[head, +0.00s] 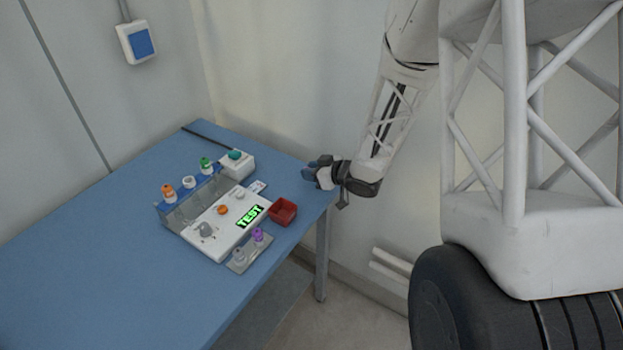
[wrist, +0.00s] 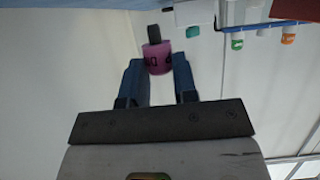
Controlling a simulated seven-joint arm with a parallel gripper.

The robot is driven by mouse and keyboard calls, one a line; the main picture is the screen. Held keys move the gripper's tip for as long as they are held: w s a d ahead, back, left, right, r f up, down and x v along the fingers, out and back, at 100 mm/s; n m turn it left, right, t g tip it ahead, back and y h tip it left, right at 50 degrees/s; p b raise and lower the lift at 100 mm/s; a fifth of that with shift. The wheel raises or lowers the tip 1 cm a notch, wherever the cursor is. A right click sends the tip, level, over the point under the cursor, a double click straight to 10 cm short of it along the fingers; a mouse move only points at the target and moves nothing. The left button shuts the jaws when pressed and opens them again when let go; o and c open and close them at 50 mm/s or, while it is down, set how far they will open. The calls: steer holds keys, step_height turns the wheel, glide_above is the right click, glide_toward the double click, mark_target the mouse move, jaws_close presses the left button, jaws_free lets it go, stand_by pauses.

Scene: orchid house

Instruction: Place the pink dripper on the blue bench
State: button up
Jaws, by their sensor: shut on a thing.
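My gripper (head: 312,173) is at the far right corner of the blue bench (head: 85,255), seemingly above its edge; its exact height is hard to tell. In the wrist view, its two blue fingers (wrist: 158,64) are shut on the pink dripper (wrist: 156,58), a pink body with dark marks and a dark grey end. The dripper cannot be made out in the head view.
A rack (head: 195,203) holds orange, white and green-topped drippers. Beside it are a white device (head: 218,226) reading TEST, a red box (head: 282,211), a teal-topped box (head: 237,166) and a small tray (head: 238,266) with purple and grey items. The bench's left side is clear.

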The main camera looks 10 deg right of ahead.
steer(key=shift+f, duration=1.55)
steer(key=shift+f, duration=0.1)
steer(key=o, duration=0.9)
steer(key=shift+r, duration=0.2)
steer(key=shift+s+d+r, duration=0.2)
steer(key=shift+s+d, duration=0.2)
steer(key=shift+v, duration=5.4)
